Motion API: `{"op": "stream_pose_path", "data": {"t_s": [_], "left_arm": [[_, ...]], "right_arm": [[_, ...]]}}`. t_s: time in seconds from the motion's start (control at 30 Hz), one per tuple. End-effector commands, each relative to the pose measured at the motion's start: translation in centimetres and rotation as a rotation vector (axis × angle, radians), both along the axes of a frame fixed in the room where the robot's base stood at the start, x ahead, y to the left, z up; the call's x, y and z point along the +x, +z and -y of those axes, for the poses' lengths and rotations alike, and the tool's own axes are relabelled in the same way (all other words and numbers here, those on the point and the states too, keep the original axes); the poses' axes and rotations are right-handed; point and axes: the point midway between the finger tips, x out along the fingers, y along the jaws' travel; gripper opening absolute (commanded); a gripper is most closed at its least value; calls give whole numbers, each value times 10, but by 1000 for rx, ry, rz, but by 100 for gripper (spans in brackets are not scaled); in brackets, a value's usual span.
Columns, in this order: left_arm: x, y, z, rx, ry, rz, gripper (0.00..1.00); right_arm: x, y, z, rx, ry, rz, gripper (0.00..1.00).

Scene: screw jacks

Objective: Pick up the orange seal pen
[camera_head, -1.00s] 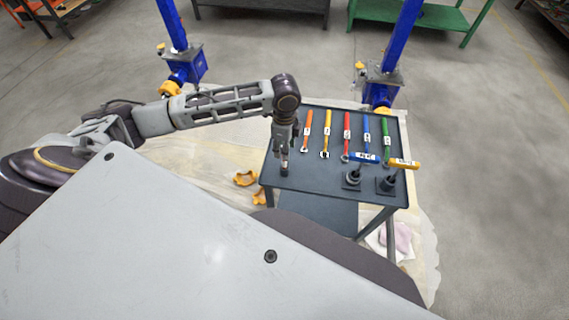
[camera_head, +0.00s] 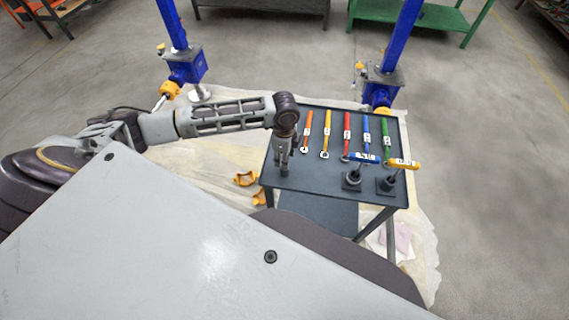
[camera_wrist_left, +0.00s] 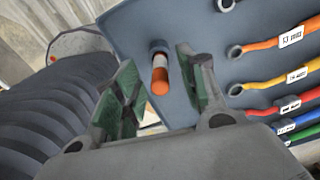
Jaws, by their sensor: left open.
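The orange seal pen (camera_wrist_left: 160,76) shows in the left wrist view, with an orange end, a white band and a dark grey part behind it. It lies between the two fingers of my left gripper (camera_wrist_left: 158,82), which is open, with a gap on both sides of the pen. In the head view my left gripper (camera_head: 283,168) points down over the left part of the grey table top (camera_head: 300,184). I cannot make out the pen there. My right gripper is not in view.

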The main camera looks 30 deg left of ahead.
Motion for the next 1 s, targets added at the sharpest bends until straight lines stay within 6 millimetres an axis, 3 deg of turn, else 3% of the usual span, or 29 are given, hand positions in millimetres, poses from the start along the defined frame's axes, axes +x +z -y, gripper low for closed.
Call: {"op": "stream_pose_path", "data": {"t_s": [0.3,0.83,1.0], "left_arm": [[0,-33,0,0,0,-1,41],[0,-36,0,0,-1,0,41],[0,-36,0,0,-1,0,22]], "right_arm": [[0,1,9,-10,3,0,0],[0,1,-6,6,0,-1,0],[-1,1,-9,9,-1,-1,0]]}}
